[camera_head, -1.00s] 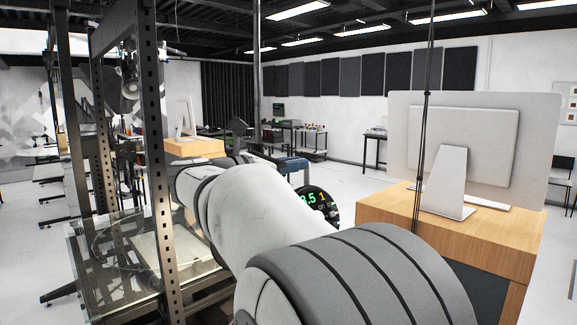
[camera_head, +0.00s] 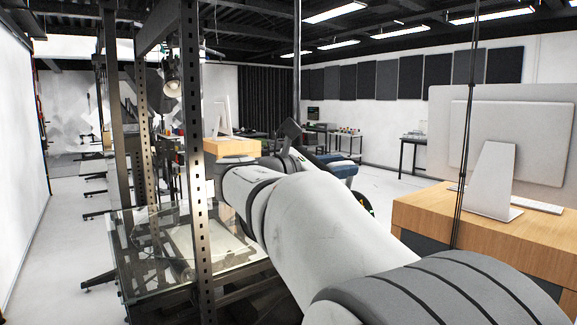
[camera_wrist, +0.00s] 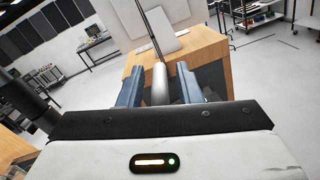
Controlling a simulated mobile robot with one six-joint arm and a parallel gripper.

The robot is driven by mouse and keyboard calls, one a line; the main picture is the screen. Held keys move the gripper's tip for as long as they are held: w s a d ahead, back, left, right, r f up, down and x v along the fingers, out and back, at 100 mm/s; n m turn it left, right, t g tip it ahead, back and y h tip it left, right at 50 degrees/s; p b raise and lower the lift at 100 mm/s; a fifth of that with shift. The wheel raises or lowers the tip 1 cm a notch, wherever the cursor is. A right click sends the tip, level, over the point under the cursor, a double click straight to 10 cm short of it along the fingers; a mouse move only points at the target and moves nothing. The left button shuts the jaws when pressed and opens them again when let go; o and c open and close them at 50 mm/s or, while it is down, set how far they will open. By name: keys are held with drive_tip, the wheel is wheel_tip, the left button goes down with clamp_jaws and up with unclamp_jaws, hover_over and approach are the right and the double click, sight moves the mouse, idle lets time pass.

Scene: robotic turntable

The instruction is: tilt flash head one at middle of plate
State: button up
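A flash head (camera_head: 172,84) hangs on the metal frame at the upper left of the head view, its round front facing down and toward me. The round glass plate (camera_head: 150,232) lies on the turntable table below it. My gripper (camera_head: 338,164) is at the far end of my arm, to the right of the frame and well apart from the flash head. In the wrist view, the two blue fingers of my gripper (camera_wrist: 158,78) stand apart, with a pale cylinder visible in the gap; I cannot tell whether it is between or behind them.
Perforated metal posts (camera_head: 197,160) stand between me and the plate. A wooden desk (camera_head: 430,210) with a monitor (camera_head: 515,140) stands at right, and a dark cable (camera_head: 464,130) hangs in front. Open floor (camera_head: 385,180) lies beyond my gripper.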

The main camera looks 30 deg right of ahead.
drive_tip(key=shift+o, duration=0.2)
drive_tip(key=a+b, duration=0.1)
drive_tip(key=a, duration=0.6)
drive_tip(key=shift+a, duration=0.4)
drive_tip(key=shift+w, duration=0.1)
